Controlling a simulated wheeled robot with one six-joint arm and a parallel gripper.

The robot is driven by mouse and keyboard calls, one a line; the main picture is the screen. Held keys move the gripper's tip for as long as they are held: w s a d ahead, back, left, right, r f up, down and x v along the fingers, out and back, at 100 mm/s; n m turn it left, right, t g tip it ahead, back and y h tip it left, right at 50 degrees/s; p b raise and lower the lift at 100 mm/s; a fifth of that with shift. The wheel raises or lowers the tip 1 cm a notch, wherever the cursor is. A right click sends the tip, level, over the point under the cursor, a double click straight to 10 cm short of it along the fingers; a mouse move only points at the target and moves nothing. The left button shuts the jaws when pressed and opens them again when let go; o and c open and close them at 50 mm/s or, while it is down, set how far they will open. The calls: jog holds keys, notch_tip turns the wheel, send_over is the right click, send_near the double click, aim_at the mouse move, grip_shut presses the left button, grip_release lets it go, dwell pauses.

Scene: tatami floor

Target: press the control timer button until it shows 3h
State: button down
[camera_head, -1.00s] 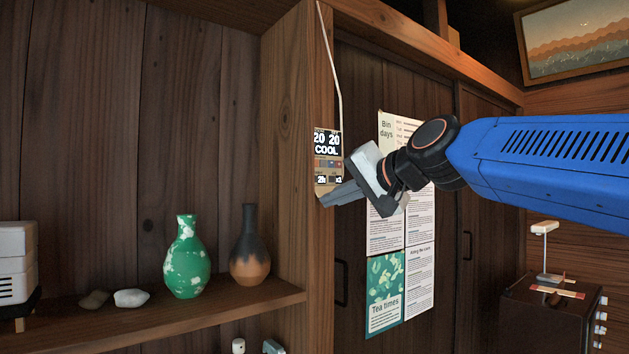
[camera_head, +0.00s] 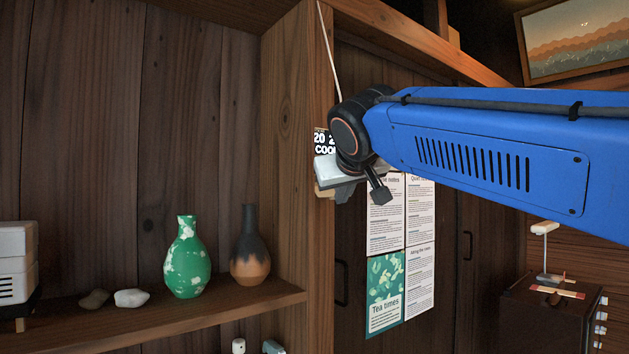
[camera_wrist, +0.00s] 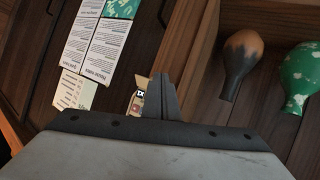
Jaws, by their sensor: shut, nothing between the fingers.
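The control (camera_head: 321,142) is a small panel on the wooden post. Its dark screen shows "20" and part of "COOL" in the head view; my gripper (camera_head: 343,190) covers most of its lower part, including the timer field and buttons. In the wrist view a small part of the control (camera_wrist: 137,101) shows left of my shut, empty fingers (camera_wrist: 163,82), with a reddish button and a fragment of display too small to read. The fingertips are close to the control; I cannot tell whether they touch it.
A white cord (camera_head: 328,50) runs up from the control. Posters (camera_head: 400,250) hang on the dark doors to the right. A green vase (camera_head: 187,260) and a dark-and-orange vase (camera_head: 250,250) stand on the shelf (camera_head: 200,318) at left.

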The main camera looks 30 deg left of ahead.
jog(key=shift+w+d+r+n+t+h, duration=0.2)
jog(key=shift+r+t, duration=0.25)
jog(key=shift+r, duration=0.25)
jog(key=shift+w+d+r+n+t+h, duration=0.1)
jog(key=shift+r+n+t+h, duration=0.1)
jog(key=shift+r+t, duration=0.35)
jog(key=shift+w+d+r+n+t+h, duration=0.1)
jog(key=shift+d+r+t+h, duration=0.15)
jog(key=shift+r, duration=0.55)
jog(key=shift+a, duration=0.15)
jog(key=w+a, duration=0.3)
jog(key=a, duration=0.5)
jog(key=shift+w, duration=0.2)
jog(key=shift+a, duration=0.2)
dwell(0.6)
jog(key=shift+w+a, duration=0.15)
jog(key=shift+a, duration=0.05)
